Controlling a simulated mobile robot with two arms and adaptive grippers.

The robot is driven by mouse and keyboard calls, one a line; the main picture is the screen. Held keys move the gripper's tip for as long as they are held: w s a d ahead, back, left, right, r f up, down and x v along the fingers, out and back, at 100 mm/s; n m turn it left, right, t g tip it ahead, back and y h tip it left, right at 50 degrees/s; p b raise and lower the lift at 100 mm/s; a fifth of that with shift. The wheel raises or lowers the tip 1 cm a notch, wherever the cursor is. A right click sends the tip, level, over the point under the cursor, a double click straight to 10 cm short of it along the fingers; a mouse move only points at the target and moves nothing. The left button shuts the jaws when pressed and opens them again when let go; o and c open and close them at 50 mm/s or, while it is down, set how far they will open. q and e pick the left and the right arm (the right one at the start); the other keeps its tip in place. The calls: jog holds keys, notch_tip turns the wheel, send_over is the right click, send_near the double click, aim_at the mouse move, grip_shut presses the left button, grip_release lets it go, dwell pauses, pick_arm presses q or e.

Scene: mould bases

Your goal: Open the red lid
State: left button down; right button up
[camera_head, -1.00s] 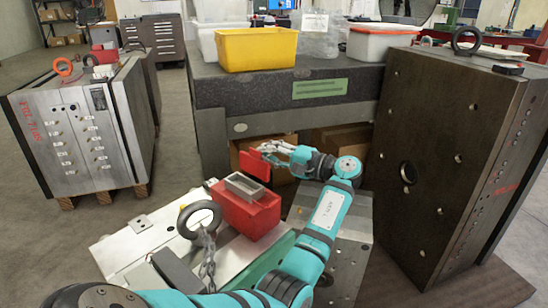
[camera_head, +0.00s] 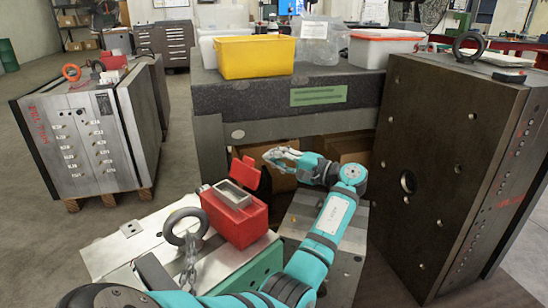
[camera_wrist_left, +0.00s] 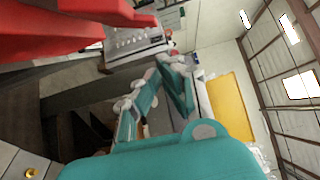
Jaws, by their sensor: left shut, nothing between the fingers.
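The red box (camera_head: 236,220) sits on a metal mould plate, with a grey metal tray-like insert (camera_head: 233,195) at its top. Its red lid (camera_head: 245,174) stands raised at the box's far side, clear of the opening. In the left wrist view, red parts of the box (camera_wrist_left: 45,35) and probably the lid (camera_wrist_left: 122,12) fill the upper left. My left gripper (camera_head: 267,156) is shut and empty, just right of and above the lid, with a small gap in the head view. Its fingers also show in the left wrist view (camera_wrist_left: 168,66). My right gripper is out of view.
A grey lifting ring with chain (camera_head: 185,228) stands left of the box. A dark granite table (camera_head: 285,105) with a yellow bin (camera_head: 256,57) is behind. A large dark mould block (camera_head: 440,165) stands at the right. Open floor (camera_head: 30,230) lies left.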

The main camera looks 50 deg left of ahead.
pick_arm(q)
jog(key=v, duration=0.8)
jog(key=shift+s+p, duration=0.2)
jog(key=shift+p, duration=0.15)
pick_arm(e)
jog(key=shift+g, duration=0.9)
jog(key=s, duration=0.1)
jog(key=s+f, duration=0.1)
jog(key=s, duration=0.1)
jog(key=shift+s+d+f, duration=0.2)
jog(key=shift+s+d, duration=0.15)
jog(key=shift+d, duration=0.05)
pick_arm(q)
jog(key=shift+d+r, duration=0.1)
jog(key=shift+d, duration=0.05)
